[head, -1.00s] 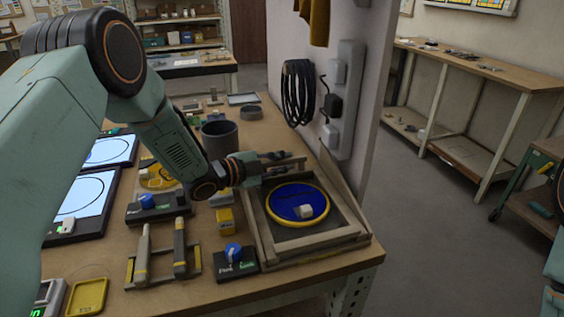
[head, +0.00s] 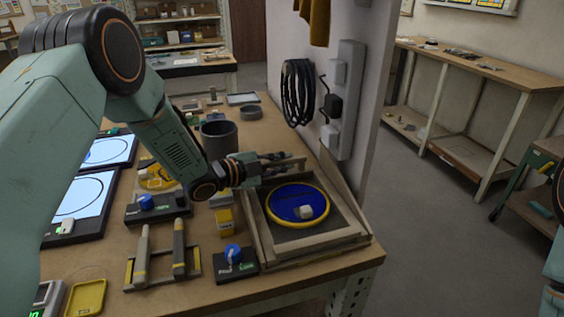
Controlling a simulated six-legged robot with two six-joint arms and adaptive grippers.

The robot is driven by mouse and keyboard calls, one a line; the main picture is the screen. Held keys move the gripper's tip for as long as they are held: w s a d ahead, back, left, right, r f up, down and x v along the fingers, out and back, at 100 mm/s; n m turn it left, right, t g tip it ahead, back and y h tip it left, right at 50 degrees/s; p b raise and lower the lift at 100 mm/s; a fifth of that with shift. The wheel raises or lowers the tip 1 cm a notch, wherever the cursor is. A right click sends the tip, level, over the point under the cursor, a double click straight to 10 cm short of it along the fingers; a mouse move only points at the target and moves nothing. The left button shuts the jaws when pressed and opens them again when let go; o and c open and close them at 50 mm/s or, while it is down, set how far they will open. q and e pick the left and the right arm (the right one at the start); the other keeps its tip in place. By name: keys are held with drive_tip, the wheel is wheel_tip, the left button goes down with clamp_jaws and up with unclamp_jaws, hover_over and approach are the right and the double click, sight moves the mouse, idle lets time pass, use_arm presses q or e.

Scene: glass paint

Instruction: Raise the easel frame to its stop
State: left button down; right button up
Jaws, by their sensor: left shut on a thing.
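The wooden easel frame (head: 259,222) lies low and close to flat at the right end of the workbench. It carries a round blue glass disc (head: 288,197) with a yellow rim, and a small whitish block (head: 306,212) sits on the disc. My left gripper (head: 272,165) is at the far left part of the frame, shut on its edge. The fingertips are small and dark, so the exact grip is hard to see. My right gripper is out of view; only a bit of that arm shows at the right edge.
A dark box with a blue knob (head: 234,252) stands just left of the frame. A wall panel with a coiled black cable (head: 297,94) rises behind the frame.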

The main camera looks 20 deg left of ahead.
use_arm(q)
drive_tip(key=shift+w+a+r, duration=0.1)
drive_tip(key=shift+r, duration=0.2)
drive_tip(key=shift+s+d+r+m+t+p, duration=0.1)
drive_tip(key=shift+s+r+m+t+p, duration=0.1)
drive_tip(key=shift+r, duration=0.45)
drive_tip(key=shift+s+d+r+m+t+p, duration=0.1)
drive_tip(key=shift+r+m+t+p, duration=0.1)
drive_tip(key=shift+r, duration=0.4)
drive_tip(key=s+d+r+m+t+h+b, duration=0.1)
drive_tip(key=s+d+r+m, duration=0.2)
drive_tip(key=r, duration=0.4)
drive_tip(key=s+d+r+m+t+h+b, duration=0.1)
drive_tip(key=s+d+r+m+t, duration=0.1)
drive_tip(key=s+d+r+m, duration=0.2)
drive_tip(key=shift+s+d+r+m+b, duration=0.2)
drive_tip(key=shift+s+r+m+b, duration=0.2)
drive_tip(key=shift+s+r+m, duration=1)
drive_tip(key=shift+s+r+n, duration=0.3)
drive_tip(key=shift+s, duration=0.25)
drive_tip(key=c, duration=1.4)
unclamp_jaws()
drive_tip(key=shift+s+f, duration=0.1)
drive_tip(key=shift+s, duration=0.05)
drive_tip(key=shift+o, duration=0.2)
drive_tip(key=shift+f, duration=0.1)
